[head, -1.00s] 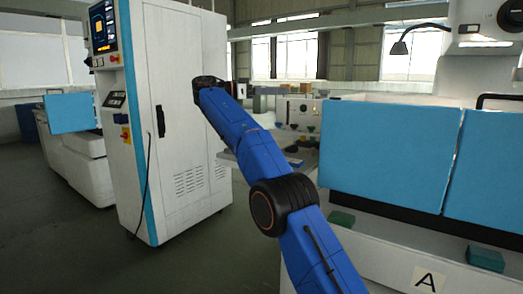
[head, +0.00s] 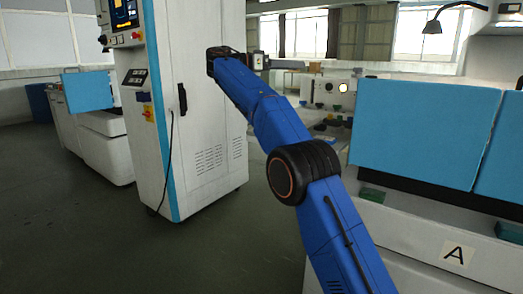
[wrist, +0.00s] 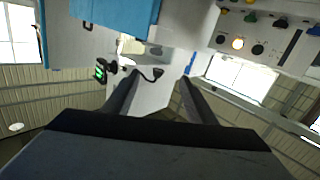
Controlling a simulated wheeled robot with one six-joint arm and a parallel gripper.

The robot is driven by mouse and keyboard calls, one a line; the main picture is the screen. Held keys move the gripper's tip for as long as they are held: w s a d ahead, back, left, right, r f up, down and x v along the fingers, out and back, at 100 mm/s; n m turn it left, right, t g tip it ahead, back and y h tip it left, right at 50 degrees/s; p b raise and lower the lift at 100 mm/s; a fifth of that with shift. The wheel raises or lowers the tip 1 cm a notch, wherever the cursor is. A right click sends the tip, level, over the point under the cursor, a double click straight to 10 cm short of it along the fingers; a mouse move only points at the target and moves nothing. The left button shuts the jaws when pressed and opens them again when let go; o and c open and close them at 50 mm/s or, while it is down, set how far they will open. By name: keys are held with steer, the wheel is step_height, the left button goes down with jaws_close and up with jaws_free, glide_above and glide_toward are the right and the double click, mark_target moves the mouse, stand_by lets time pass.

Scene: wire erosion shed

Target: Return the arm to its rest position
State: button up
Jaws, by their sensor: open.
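My blue arm (head: 262,110) reaches up and away to the left in the head view, with a black joint (head: 303,172) midway along it. The arm's dark end is in front of the white control cabinet's right edge. My gripper (wrist: 158,82) shows in the wrist view as two dark fingers set well apart. It is open, with nothing between the fingers. In the head view the fingers are too small to make out.
The white control cabinet (head: 207,120) with a screen stands left of the arm. Another machine (head: 105,140) is farther left. Grey floor (head: 80,230) is clear at left.

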steer(key=s+d+n+t+y, duration=0.1)
steer(key=s+d+n+y, duration=0.15)
steer(key=d, duration=0.35)
steer(key=s+d+n+t+y, duration=0.1)
steer(key=s+d+n, duration=0.1)
steer(key=d+n, duration=0.35)
steer(key=s+d+f+n+y, duration=0.2)
steer(key=s+d+f, duration=0.3)
steer(key=s, duration=0.2)
steer(key=s+d+f+n+y, duration=0.1)
steer(key=s+d+f+y, duration=0.2)
steer(key=s+d+f, duration=0.3)
steer(key=s+a+f+n+y, duration=0.1)
steer(key=s+f+y, duration=0.3)
steer(key=s+f, duration=1.2)
steer(key=s+a+f+n+y, duration=0.2)
steer(key=s+a+f+y, duration=0.1)
steer(key=s+f, duration=1.4)
steer(key=s+y, duration=0.1)
steer(key=s, duration=0.4)
steer(key=shift+s+f+n+g+y, duration=0.15)
steer(key=shift+f+n+g+y, duration=0.1)
steer(key=shift+n+g+y, duration=0.1)
steer(key=shift+c, duration=0.6)
